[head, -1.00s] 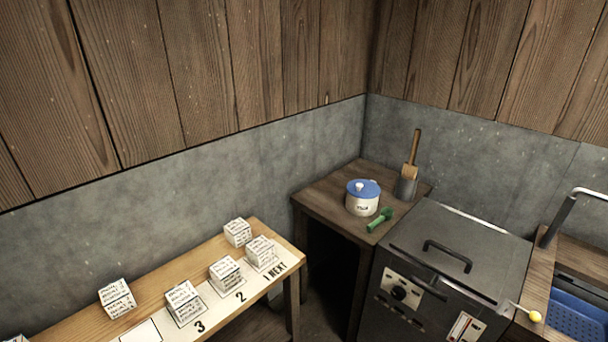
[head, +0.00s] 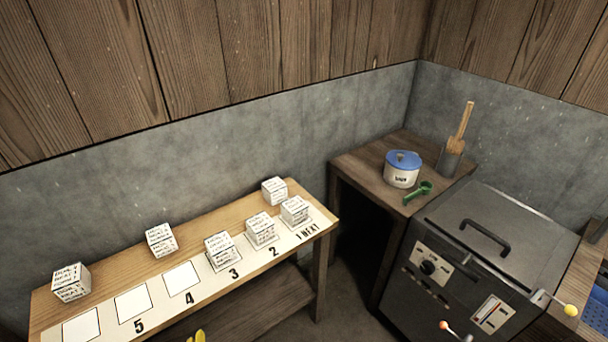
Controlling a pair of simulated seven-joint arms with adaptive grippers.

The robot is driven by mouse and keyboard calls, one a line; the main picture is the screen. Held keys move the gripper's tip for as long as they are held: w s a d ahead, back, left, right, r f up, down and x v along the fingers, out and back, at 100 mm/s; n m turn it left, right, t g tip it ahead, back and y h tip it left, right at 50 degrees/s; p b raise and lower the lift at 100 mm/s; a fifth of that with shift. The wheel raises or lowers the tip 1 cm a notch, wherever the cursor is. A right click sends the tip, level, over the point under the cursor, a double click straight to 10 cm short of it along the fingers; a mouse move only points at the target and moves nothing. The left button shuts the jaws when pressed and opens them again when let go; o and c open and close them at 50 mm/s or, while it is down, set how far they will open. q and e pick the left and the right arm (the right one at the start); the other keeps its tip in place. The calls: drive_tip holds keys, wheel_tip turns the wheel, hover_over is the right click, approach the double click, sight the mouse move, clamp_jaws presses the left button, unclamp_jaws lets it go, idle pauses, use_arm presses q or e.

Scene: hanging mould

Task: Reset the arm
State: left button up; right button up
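Neither of my grippers shows in the head view, and no part of my arms can be made out for sure. Several white printed blocks stand on the wooden bench at the left. One block (head: 295,210) is at the place marked 1 NEXT, another (head: 261,229) at 2 and another (head: 220,251) at 3. The places marked 4 and 5 show bare white squares. Other blocks (head: 160,240) stand behind the numbered strip.
The wooden bench (head: 150,309) runs along the grey wall. A corner table (head: 365,170) holds a blue-lidded pot (head: 402,171), a green scoop (head: 418,193) and a container with a wooden-handled tool (head: 460,130). A dark lidded machine (head: 490,240) with levers stands at the right.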

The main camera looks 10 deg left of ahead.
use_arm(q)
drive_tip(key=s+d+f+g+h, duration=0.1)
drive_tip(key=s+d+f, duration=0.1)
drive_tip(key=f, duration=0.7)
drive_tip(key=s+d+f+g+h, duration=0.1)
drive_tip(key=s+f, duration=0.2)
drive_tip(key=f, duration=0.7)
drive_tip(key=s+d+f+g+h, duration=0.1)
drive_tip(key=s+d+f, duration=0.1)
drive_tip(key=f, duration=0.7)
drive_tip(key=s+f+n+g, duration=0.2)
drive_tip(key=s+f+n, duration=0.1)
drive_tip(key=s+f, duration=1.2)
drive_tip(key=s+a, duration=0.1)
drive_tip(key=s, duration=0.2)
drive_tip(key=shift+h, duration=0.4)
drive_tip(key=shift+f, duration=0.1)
